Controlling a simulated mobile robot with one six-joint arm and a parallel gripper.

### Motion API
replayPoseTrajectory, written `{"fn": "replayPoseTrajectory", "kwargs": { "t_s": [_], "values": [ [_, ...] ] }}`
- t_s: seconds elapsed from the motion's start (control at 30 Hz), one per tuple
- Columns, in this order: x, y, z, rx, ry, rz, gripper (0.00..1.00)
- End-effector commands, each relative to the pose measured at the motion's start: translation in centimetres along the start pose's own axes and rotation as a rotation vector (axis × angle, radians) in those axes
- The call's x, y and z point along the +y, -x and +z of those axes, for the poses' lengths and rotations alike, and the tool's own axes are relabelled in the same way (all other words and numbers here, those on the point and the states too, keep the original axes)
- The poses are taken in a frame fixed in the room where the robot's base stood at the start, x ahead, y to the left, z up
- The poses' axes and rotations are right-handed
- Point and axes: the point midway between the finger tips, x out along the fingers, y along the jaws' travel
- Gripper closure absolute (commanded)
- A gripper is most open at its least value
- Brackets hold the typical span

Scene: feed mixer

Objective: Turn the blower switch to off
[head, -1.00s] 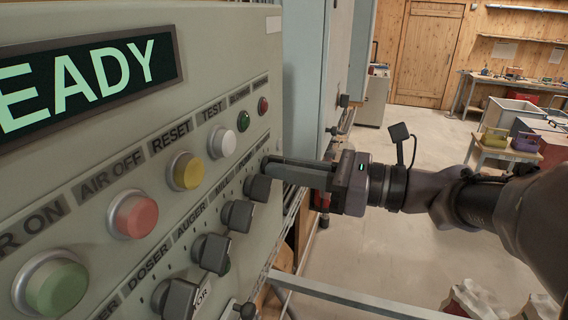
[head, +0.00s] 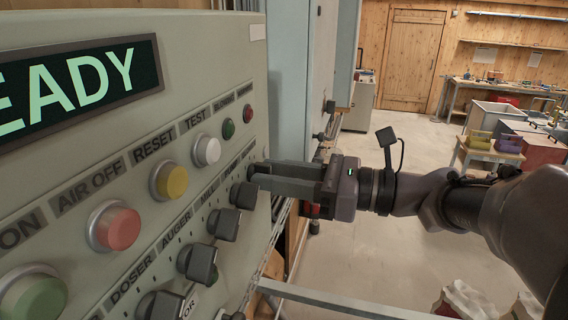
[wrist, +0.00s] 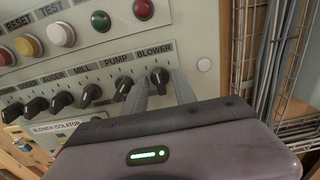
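The blower switch (wrist: 160,76) is a black rotary knob under the BLOWER label, at the right end of the knob row in the wrist view. Its pointer stands roughly upright there. My gripper (wrist: 160,84) has one finger on each side of this knob, with small gaps seeming to show, so the fingers look open around it. In the head view my gripper (head: 256,174) reaches the panel from the right, and its fingers hide most of the blower knob.
The pump knob (wrist: 124,86) sits close on the left of the fingers, with several similar knobs beyond. Green (wrist: 100,21) and red (wrist: 143,9) lamps are above. A wire rack (wrist: 275,60) stands right of the panel. A grey rail (head: 330,298) runs low in front.

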Motion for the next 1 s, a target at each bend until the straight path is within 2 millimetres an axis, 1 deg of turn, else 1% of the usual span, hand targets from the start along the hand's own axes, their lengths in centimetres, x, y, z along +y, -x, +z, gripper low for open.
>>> {"fn": "replayPoseTrajectory", "kwargs": {
  "t_s": [0.07, 0.17, 0.4, 0.5, 0.6, 0.73, 1.0],
  "values": [
    [-0.1, 1.1, -0.1, 0.0, 0.0, -0.003, 0.67],
    [-0.2, 3.6, -0.2, 0.0, 0.001, -0.007, 0.67],
    [-0.1, 11.5, -0.3, 0.0, -0.001, -0.008, 0.67],
    [-0.1, 14.1, -0.2, 0.0, -0.001, -0.005, 0.67],
    [-0.1, 15.9, -0.1, 0.0, 0.0, -0.003, 0.67],
    [0.0, 17.0, 0.0, 0.0, 0.0, -0.002, 0.67],
    [0.0, 17.1, 0.0, -0.001, 0.0, 0.0, 0.67]
  ]
}}
